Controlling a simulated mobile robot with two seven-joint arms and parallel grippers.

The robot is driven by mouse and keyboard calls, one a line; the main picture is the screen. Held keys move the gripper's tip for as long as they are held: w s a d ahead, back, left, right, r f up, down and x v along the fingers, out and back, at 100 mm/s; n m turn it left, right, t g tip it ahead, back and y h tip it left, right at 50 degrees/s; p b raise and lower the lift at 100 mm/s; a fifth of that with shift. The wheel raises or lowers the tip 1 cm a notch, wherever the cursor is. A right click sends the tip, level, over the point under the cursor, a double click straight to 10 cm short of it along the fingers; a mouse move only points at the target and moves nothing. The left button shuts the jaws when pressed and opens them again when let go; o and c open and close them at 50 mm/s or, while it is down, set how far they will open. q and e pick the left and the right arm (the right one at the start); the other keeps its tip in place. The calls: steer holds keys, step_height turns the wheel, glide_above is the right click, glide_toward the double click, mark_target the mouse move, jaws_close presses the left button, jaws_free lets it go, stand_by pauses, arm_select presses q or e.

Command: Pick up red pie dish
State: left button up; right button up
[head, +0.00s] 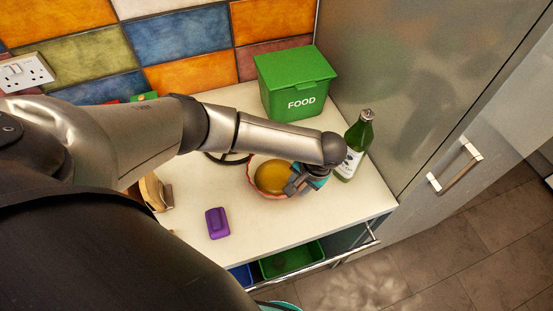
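The red pie dish (251,184) is a shallow round dish with a scalloped pale-red rim. It sits on the white counter and has a golden-yellow inside. My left arm reaches over it from the left and hides its far edge. My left gripper (296,184) is at the dish's right rim, with its dark fingers pointing down and left over the edge. I cannot tell whether the fingers are closed on the rim. My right gripper is not in view.
A green bottle (357,146) stands close right of my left gripper. A green FOOD bin (293,82) stands behind. A purple soap-like block (217,223) lies at front left. An open drawer with a green container (292,259) juts out below the counter. A tall grey cabinet (420,75) bounds the right.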

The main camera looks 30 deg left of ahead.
arm_select(q)
jaws_close()
stand_by(1.2)
